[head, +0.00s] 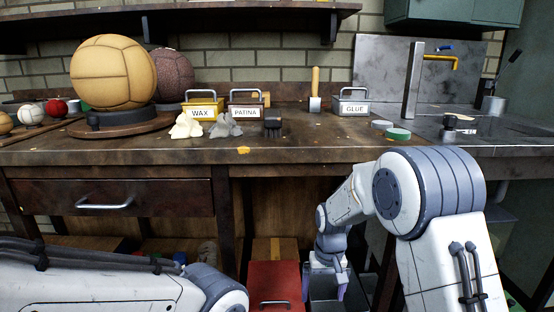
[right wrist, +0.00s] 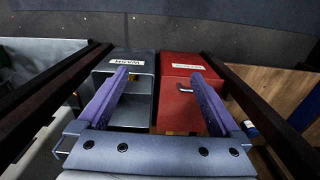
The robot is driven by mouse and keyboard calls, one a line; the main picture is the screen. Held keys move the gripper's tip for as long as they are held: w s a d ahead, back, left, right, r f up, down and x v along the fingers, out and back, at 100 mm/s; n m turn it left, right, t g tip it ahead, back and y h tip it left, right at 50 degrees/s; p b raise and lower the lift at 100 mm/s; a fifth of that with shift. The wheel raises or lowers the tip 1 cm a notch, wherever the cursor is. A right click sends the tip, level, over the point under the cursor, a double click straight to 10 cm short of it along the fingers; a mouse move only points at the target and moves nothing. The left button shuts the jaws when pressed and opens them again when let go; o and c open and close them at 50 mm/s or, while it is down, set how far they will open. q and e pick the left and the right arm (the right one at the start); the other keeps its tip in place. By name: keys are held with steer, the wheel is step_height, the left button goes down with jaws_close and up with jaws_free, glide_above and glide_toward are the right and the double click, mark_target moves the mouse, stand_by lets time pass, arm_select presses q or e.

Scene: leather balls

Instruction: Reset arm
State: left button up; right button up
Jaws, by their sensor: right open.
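My right arm (head: 435,190) reaches forward and bends down in front of the workbench. My right gripper (head: 326,284) points downward below the bench top, over a dark grey open bin. In the right wrist view my right gripper (right wrist: 160,75) has its two purple fingers spread wide with nothing between them. The grey bin (right wrist: 133,63) labelled WASH lies by the left finger and a red bin (right wrist: 182,100) by the right finger. My left arm (head: 110,285) crosses the lower left of the head view; its gripper is out of frame.
The workbench (head: 290,152) carries a tan leather ball (head: 112,72) on a stand, a darker ball (head: 172,74), a yellow WAX tin (head: 203,110), a PATINA tin (head: 246,109), a GLUE tin (head: 352,106), cloths and a brush (head: 272,127). A drawer (head: 115,197) sits below on the left.

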steer(key=s+a+r+n+p, duration=0.25)
steer(key=s+a+r, duration=0.45)
steer(key=s+r, duration=0.45)
steer(key=s+r+n+p, duration=0.1)
steer(key=s+r+n, duration=0.1)
steer(key=s, duration=0.7)
steer(key=s+r+n+p, duration=0.2)
steer(key=s+n, duration=0.1)
steer(key=s, duration=0.6)
step_height(320, 180, up, 37)
steer(key=p, duration=3.7)
steer(key=shift+w+m+y, duration=0.15)
steer(key=shift+m+y, duration=0.2)
steer(key=shift+y, duration=0.05)
steer(key=shift+d+r, duration=0.1)
